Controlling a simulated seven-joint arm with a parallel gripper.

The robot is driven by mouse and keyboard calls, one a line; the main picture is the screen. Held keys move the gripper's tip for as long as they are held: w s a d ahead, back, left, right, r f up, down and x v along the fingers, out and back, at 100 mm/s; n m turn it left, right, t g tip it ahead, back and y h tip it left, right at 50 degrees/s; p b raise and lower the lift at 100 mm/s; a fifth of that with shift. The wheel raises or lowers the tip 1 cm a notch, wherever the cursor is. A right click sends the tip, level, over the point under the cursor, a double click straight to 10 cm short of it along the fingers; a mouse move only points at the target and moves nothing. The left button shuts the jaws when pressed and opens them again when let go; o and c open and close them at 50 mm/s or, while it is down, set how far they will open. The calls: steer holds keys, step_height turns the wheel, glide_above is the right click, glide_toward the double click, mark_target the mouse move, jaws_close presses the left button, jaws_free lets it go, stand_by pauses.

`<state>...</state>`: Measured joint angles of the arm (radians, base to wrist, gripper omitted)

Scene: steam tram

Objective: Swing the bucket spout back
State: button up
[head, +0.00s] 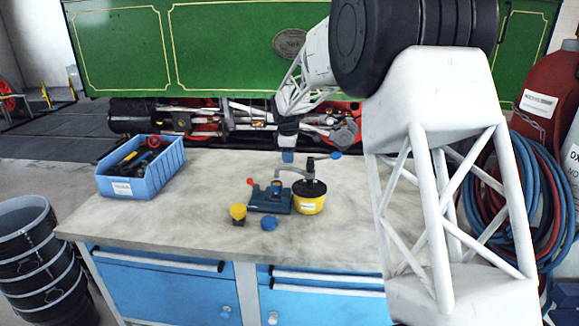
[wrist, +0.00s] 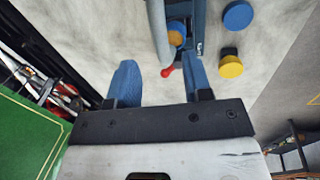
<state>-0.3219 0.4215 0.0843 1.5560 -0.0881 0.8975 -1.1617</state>
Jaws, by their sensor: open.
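A small yellow bucket (head: 310,205) with a black top stands on the workbench in the head view. The bucket is outside the wrist view.
A yellow-topped piece (head: 238,212) and a blue disc (head: 268,223) lie in front of the block. Another blue disc (head: 336,155) shows behind the bucket. A blue tool bin (head: 170,168) stands at left. The bench (head: 180,215) is clear between.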

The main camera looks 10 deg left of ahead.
mark_target(289, 167)
steer(key=shift+w+f, duration=0.2)
steer(key=shift+f, duration=0.7)
steer(key=shift+w+f, duration=0.15)
steer(key=shift+f, duration=0.75)
steer(key=shift+w+f, duration=0.2)
steer(key=shift+f, duration=0.7)
jaws_close()
